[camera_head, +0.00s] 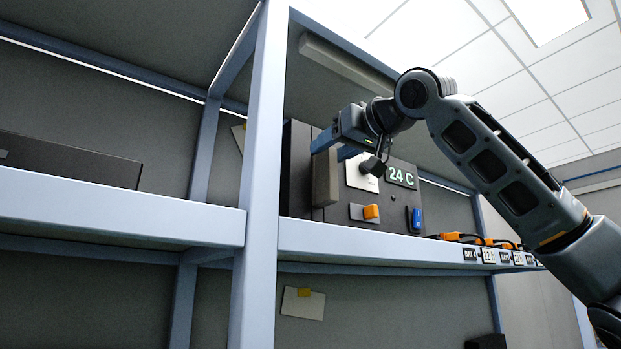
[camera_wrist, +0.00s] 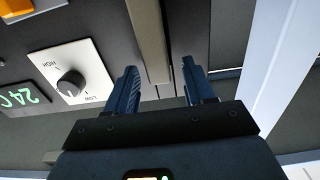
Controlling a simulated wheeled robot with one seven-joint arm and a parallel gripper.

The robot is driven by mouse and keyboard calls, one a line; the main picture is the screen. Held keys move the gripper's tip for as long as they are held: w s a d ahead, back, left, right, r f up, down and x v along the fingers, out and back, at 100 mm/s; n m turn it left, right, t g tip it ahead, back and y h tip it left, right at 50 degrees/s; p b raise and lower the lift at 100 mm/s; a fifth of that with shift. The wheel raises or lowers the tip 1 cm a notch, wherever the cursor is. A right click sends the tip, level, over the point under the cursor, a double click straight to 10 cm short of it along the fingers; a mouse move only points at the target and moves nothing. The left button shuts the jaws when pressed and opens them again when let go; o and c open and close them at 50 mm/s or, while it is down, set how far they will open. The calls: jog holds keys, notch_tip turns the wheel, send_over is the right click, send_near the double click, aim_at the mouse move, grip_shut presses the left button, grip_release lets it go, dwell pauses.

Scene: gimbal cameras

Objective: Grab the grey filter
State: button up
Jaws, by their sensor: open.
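The grey filter (camera_head: 325,182) is an upright grey slab on the left part of the dark control box's front. In the wrist view the filter (camera_wrist: 150,42) runs down between my two blue fingers, nearer the left one. My gripper (camera_head: 331,149) is at the filter's upper end, coming from the upper right. In the wrist view my gripper (camera_wrist: 158,72) is open, with a gap on both sides of the slab. I cannot tell how deep the fingers reach along it.
The dark box carries a dial plate (camera_head: 361,174), a green "24 C" display (camera_head: 401,176), an orange switch (camera_head: 371,212) and a blue item (camera_head: 416,219). It stands on a shelf (camera_head: 350,243) beside a pale upright post (camera_head: 262,130). Orange items (camera_head: 460,237) lie to the right.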

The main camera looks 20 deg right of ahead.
jog(key=shift+w+a, duration=0.15)
jog(key=shift+w, duration=0.3)
grip_shut()
dwell(0.3)
